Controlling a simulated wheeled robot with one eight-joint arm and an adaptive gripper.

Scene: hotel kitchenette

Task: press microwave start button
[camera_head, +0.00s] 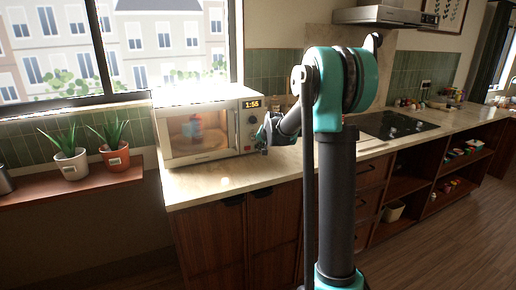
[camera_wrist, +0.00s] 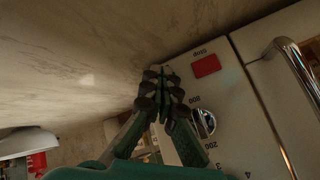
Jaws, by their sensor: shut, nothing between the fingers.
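The white microwave (camera_head: 206,158) stands on the counter with its door shut and its display lit at 1:55. Its control panel (camera_wrist: 235,115) fills the right of the wrist view, turned nearly upside down. A red button (camera_wrist: 206,66) there has a small label that seems to read STOP. A round silver dial (camera_wrist: 205,122) with numbers lies beside it. I cannot make out a start button. My gripper (camera_wrist: 160,72) is shut and empty, its fingertips by the panel's edge, left of the red button. I cannot tell if they touch. In the head view my gripper (camera_head: 264,138) is at the microwave's right front.
The marble counter (camera_head: 200,187) has bare room in front of the microwave. A metal door handle (camera_wrist: 293,68) sticks out near the panel. Two potted plants (camera_head: 110,153) stand on a shelf at left. A black cooktop (camera_head: 395,125) lies to the right.

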